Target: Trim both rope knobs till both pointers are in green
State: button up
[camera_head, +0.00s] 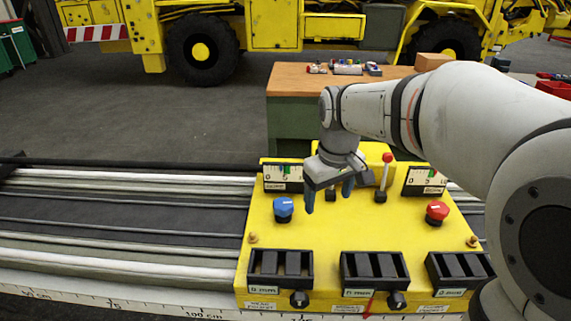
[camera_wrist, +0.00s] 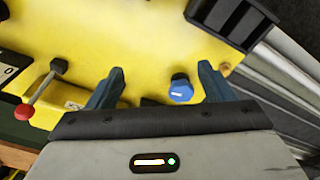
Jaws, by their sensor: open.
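A yellow control panel (camera_head: 340,232) carries a left gauge (camera_head: 283,178) and a right gauge (camera_head: 426,181), each with a green zone. Their pointers are too small to read. A blue knob (camera_head: 283,209) is below the left gauge, and a red knob (camera_head: 437,212) below the right one. Two dark knobs are at the front edge, left (camera_head: 299,300) and right (camera_head: 397,300). I cannot tell which are the rope knobs. My gripper (camera_head: 329,196) is open and empty above the panel, right of the blue knob. In the wrist view the blue knob (camera_wrist: 181,92) appears between the fingers (camera_wrist: 161,72), near one finger.
A red-ball lever (camera_head: 386,170) stands upright right of my gripper. Black slotted holders (camera_head: 375,269) line the panel front. Long ropes or rails (camera_head: 130,215) lie left, above a measuring scale (camera_head: 110,303). A wooden-topped bench (camera_head: 290,80) and yellow vehicle (camera_head: 275,25) stand behind.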

aim_at(283, 203)
jog(key=w+a+f+n, duration=0.1)
jog(key=w+a, duration=0.2)
jog(key=w+a+f+n+g, duration=0.1)
jog(key=w+a+n, duration=0.1)
jog(key=w+a, duration=0.1)
jog(key=w+a+f+n, duration=0.1)
jog(key=w+a, duration=0.2)
jog(key=w, duration=0.1)
jog(key=shift+w+a+f+n, duration=0.1)
jog(key=shift+w+f+n, duration=0.1)
jog(key=shift+w+n, duration=0.1)
jog(key=shift+w+a+f, duration=0.15)
jog(key=shift+w+a, duration=0.05)
jog(key=shift+a, duration=0.05)
notch_tip(283, 203, down, 8)
jog(key=shift+r, duration=0.15)
jog(key=c, duration=0.9)
jog(key=shift+d, duration=0.1)
jog(key=shift+c, duration=0.4)
